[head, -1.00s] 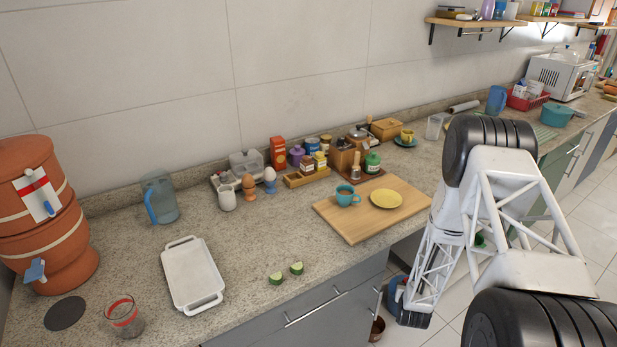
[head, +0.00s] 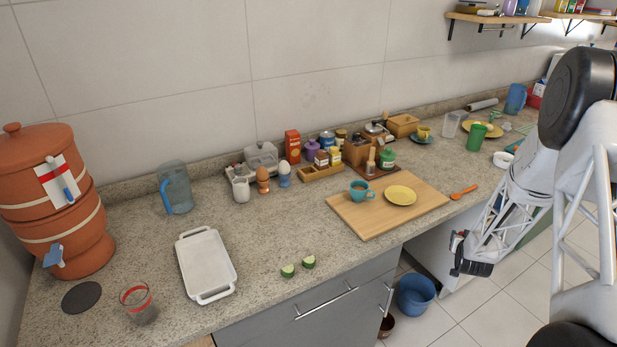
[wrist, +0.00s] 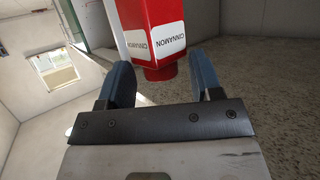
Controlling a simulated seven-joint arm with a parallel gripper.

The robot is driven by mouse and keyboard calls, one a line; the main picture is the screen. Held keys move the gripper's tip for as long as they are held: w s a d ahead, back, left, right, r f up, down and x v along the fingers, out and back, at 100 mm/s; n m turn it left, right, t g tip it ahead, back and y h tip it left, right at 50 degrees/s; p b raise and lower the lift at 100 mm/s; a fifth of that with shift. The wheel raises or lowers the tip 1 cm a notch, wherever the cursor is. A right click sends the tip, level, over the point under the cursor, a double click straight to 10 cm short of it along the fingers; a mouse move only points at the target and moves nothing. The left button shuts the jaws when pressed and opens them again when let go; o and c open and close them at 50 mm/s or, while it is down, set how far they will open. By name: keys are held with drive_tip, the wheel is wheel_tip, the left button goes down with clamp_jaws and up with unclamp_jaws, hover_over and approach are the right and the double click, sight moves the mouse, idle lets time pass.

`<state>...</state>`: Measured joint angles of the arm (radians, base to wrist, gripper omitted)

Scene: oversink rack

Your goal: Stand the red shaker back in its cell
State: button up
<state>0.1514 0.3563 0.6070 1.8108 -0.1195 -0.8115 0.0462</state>
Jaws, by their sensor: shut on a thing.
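The red shaker (wrist: 152,25) fills the top middle of the wrist view, with white labels reading CINNAMON. Its narrower red end points toward my palm. My gripper (wrist: 163,82) is shut on it, with one dark blue finger on either side. In the head view my gripper (head: 460,262) hangs in front of the counter, right of the cutting board, with a small red and white patch at it. A small wooden rack (head: 322,174) stands at the back of the counter with yellow-topped and brown shakers in it.
A cutting board (head: 352,212) with a teal cup (head: 361,191) and yellow plate (head: 400,195) lies before the rack. A red-orange carton (head: 293,146), egg cups and jars crowd around it. A white tray (head: 207,264) lies left.

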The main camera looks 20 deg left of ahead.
drive_tip(key=w+d+r, duration=0.1)
drive_tip(key=d+r, duration=0.3)
drive_tip(key=r, duration=0.4)
drive_tip(key=w+d+r, duration=0.1)
drive_tip(key=d+r, duration=0.3)
drive_tip(key=r, duration=0.4)
drive_tip(key=w+a+r, duration=0.2)
drive_tip(key=a+r, duration=1.9)
drive_tip(key=r, duration=0.1)
drive_tip(key=s+a+f, duration=0.3)
drive_tip(key=s+a, duration=0.2)
drive_tip(key=a, duration=0.7)
drive_tip(key=s+a+f, duration=0.4)
drive_tip(key=s+a, duration=0.1)
drive_tip(key=a, duration=0.7)
drive_tip(key=s+a+f, duration=0.4)
drive_tip(key=s+a, duration=0.1)
drive_tip(key=a, duration=0.7)
drive_tip(key=shift+s+a+f+n+y, duration=0.15)
drive_tip(key=shift+a+f+n+y, duration=0.15)
drive_tip(key=shift+a+y, duration=0.1)
drive_tip(key=shift+a, duration=0.1)
drive_tip(key=w+a, duration=0.3)
drive_tip(key=w, duration=0.4)
drive_tip(key=w+a+f, duration=0.1)
drive_tip(key=w+a, duration=0.3)
drive_tip(key=w, duration=0.3)
drive_tip(key=shift+w+f, duration=0.2)
